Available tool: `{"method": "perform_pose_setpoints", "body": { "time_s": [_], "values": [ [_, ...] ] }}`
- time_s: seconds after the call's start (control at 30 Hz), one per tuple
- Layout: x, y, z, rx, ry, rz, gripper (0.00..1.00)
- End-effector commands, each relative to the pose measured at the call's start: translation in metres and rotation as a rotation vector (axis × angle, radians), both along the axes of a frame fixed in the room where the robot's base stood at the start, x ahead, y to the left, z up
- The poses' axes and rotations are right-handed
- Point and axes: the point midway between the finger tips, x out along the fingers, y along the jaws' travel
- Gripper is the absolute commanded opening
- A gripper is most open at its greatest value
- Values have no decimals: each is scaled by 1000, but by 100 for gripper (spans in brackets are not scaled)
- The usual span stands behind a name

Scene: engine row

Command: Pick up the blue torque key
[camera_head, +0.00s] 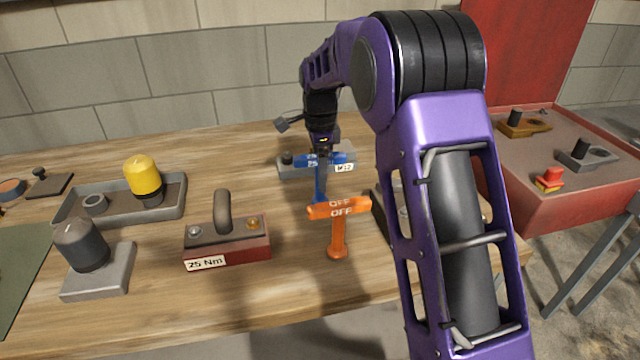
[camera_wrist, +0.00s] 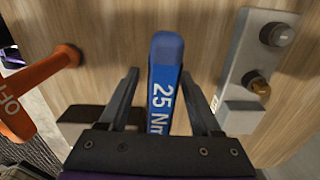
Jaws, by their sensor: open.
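The blue torque key (camera_head: 320,184) stands upright on the wooden bench in the head view, with a T-shaped top marked 25. In the wrist view, its blue bar (camera_wrist: 166,65), lettered 25 Nm, lies between the two fingers. My gripper (camera_wrist: 159,80) is open, with a gap showing on each side of the bar. In the head view, my gripper (camera_head: 323,150) is directly over the key, and its fingers are hard to make out there.
An orange OFF key (camera_head: 338,232) stands close in front of the blue one. A grey block (camera_head: 290,172) with a knob is just behind. A red-fronted 25 Nm block (camera_head: 228,250) and a grey tray (camera_head: 120,212) with a yellow-capped part are left. A red cart (camera_head: 560,205) stands right.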

Motion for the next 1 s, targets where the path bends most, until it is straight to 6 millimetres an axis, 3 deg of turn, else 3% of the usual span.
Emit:
{"method": "perform_pose_setpoints", "body": {
  "time_s": [0.23, 0.6, 1.0],
  "values": [
    [0, 0, -2, 0, -1, 0, 65],
    [0, 0, -1, 0, 0, 1, 0],
    [1, 0, 1, 0, -3, 1, 0]
  ]
}}
